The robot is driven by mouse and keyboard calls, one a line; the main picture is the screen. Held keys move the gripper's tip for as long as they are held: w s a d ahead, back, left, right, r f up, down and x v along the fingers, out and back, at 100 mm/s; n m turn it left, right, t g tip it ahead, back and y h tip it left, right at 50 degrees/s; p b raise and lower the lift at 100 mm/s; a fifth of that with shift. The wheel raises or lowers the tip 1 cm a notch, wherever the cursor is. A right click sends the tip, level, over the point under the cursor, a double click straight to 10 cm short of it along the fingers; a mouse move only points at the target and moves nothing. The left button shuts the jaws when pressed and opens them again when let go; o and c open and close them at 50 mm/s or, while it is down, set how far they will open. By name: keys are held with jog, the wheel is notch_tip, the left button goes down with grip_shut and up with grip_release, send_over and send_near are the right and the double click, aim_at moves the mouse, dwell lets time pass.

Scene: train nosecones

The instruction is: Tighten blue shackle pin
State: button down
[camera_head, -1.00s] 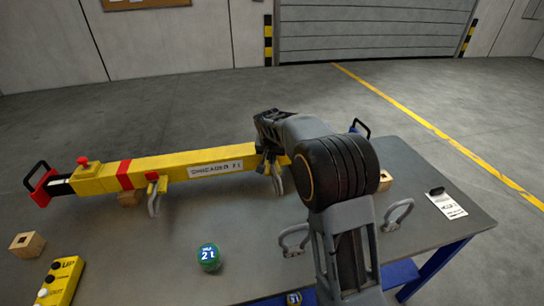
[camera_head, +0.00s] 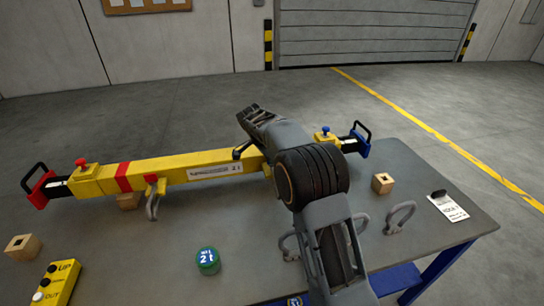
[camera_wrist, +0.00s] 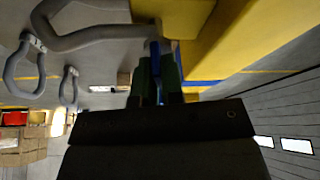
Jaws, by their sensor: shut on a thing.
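The yellow spreader beam (camera_head: 147,172) lies across the table, with a red handle end at left and a blue handle end (camera_head: 358,141) at right. A grey shackle (camera_head: 152,204) hangs under its left part. Another shackle (camera_head: 267,171) under the beam is mostly hidden behind my arm. In the wrist view my gripper (camera_wrist: 160,68) has its dark green fingers closed around the blue pin (camera_wrist: 159,92), beside the yellow beam (camera_wrist: 232,40). A large grey shackle (camera_wrist: 75,42) curves away left of the fingers. The pin's threads and seating are hidden.
Loose grey shackles (camera_head: 399,217) lie on the table (camera_head: 440,222) near my arm. A green round weight (camera_head: 207,260), a yellow control pendant (camera_head: 58,283), wooden blocks (camera_head: 382,183) and a white tag (camera_head: 447,206) stand around. The table's front middle is fairly clear.

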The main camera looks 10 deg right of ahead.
jog(key=shift+r+m+g+p, duration=0.1)
jog(key=shift+m+g+p, duration=0.45)
jog(key=shift+m, duration=0.95)
jog(key=c, duration=1.2)
grip_release()
jog(key=shift+c, duration=0.2)
jog(key=p+v, duration=0.2)
jog(key=v, duration=1.1)
jog(key=shift+a+r, duration=0.2)
jog(key=shift+r, duration=0.1)
jog(key=shift+w, duration=0.1)
